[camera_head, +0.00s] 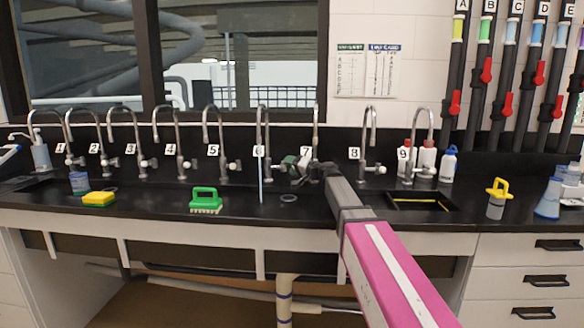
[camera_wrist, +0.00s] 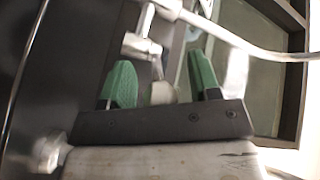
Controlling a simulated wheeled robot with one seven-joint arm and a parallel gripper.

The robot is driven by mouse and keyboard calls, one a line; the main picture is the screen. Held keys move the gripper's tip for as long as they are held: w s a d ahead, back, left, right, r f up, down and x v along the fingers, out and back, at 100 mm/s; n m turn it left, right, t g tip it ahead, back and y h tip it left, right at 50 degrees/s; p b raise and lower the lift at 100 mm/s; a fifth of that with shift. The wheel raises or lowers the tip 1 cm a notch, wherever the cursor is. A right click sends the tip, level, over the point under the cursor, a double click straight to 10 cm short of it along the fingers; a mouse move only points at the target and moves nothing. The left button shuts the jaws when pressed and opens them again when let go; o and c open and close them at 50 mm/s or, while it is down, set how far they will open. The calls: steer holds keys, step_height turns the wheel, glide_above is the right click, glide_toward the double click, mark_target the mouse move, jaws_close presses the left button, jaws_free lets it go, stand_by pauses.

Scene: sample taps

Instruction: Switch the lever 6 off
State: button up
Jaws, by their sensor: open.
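Tap 6 (camera_head: 262,125) stands behind the black sink with its number 6 label (camera_head: 258,151) beside its stem. A thin stream of water (camera_head: 261,182) falls from its spout. My gripper (camera_head: 297,162), with green fingertips, is just right of tap 6, and its lever is mostly hidden there. In the wrist view my gripper (camera_wrist: 162,85) is open. A pale metal lever (camera_wrist: 160,92) lies between the two green fingers, with a gap on the left side; contact on the right is unclear. The tap body (camera_wrist: 140,45) is just beyond them.
Tap 7 (camera_head: 316,125) rises close behind my gripper, and tap 5 (camera_head: 206,130) stands to the left. A green brush (camera_head: 206,199) and a yellow sponge (camera_head: 98,199) lie on the front ledge. Bottles and a yellow-topped container (camera_head: 497,199) stand at right.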

jaws_close()
